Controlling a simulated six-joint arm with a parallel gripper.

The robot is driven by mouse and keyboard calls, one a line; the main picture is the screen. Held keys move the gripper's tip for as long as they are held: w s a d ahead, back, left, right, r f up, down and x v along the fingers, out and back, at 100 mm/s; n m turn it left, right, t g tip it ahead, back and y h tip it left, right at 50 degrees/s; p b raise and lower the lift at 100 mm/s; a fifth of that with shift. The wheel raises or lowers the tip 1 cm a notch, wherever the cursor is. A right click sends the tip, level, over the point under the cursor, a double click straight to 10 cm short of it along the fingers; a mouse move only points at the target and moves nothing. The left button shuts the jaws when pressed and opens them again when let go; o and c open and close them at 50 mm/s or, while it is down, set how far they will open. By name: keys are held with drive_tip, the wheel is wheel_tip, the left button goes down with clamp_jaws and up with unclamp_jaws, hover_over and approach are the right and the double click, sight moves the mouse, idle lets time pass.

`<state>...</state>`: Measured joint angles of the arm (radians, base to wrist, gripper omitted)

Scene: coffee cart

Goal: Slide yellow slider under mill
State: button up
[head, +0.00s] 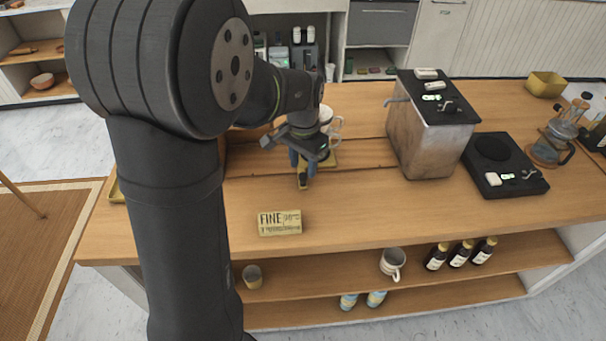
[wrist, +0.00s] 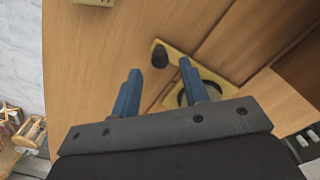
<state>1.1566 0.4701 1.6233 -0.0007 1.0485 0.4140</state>
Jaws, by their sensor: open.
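The yellow slider (wrist: 175,50) lies on the wooden counter, with a black knob (wrist: 161,56) at one end and a dark round ring (wrist: 205,92) at the other. My gripper's blue fingers (wrist: 159,68) are open and point down. In the wrist view the knob appears between the fingertips; I cannot tell how far below them it is. A dark brown body (wrist: 302,62) at the right may be the mill, mostly hidden behind my arm in the head view.
A yellow "FINE" block (head: 279,222) lies near the counter's front edge. A metal machine (head: 430,135) and a black scale-like plate (head: 503,165) stand to the right. The counter between block and machine is clear.

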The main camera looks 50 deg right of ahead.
sight(303, 175)
drive_tip(key=shift+f, duration=2.25)
drive_tip(key=shift+c, duration=0.2)
